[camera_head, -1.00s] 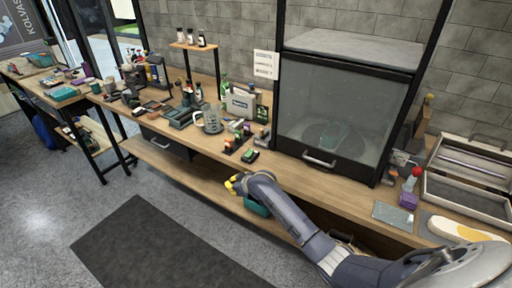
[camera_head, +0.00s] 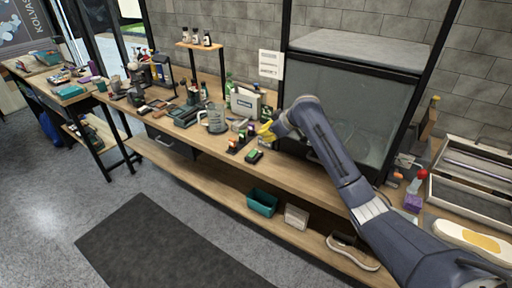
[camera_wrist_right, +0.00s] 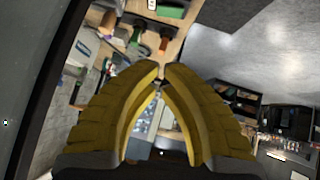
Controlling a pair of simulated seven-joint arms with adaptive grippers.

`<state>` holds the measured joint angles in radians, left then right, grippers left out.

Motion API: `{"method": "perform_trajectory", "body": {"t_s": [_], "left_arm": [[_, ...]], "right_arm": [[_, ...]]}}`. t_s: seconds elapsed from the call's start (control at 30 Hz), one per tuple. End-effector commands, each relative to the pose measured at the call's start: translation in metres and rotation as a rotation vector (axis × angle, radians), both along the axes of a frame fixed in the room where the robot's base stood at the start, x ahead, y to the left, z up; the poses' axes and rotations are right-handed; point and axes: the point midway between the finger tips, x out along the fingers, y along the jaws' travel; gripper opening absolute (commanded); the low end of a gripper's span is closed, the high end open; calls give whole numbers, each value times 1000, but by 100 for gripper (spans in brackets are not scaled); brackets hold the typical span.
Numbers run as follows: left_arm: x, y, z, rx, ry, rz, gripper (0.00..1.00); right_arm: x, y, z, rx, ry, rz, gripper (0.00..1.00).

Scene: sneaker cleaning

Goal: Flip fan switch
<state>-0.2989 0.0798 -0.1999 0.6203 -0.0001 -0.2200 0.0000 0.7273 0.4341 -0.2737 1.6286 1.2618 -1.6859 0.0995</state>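My right gripper (camera_head: 267,132) has yellow fingers and is above the bench, by the left front corner of the glass-fronted booth (camera_head: 345,105). In the right wrist view its fingertips (camera_wrist_right: 161,70) meet, with nothing seen between them. I cannot clearly pick out a fan switch. A red-topped knob (camera_head: 421,174) stands beside a purple block (camera_head: 412,202), right of the booth. My right arm covers part of the booth's front and its lower right corner. My left gripper is not in view.
A teal bin (camera_head: 262,202) and a shoe (camera_head: 352,252) are on the lower shelf.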

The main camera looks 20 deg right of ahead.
Motion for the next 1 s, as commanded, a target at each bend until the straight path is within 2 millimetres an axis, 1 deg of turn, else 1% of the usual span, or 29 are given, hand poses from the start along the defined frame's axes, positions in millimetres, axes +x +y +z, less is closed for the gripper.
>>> {"method": "perform_trajectory", "body": {"t_s": [0.27, 0.47, 0.57, 0.83, 1.0], "left_arm": [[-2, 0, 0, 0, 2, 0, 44], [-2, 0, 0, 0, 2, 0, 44], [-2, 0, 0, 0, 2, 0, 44], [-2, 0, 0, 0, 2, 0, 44], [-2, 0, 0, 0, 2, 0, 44]], "right_arm": [[0, 0, -1, 0, 0, 0, 0], [9, 5, -10, 3, 2, -1, 0], [17, 11, -20, 5, 3, 0, 0], [48, 27, -54, 4, 4, 0, 0], [65, 36, -71, 2, 2, 0, 0]]}}
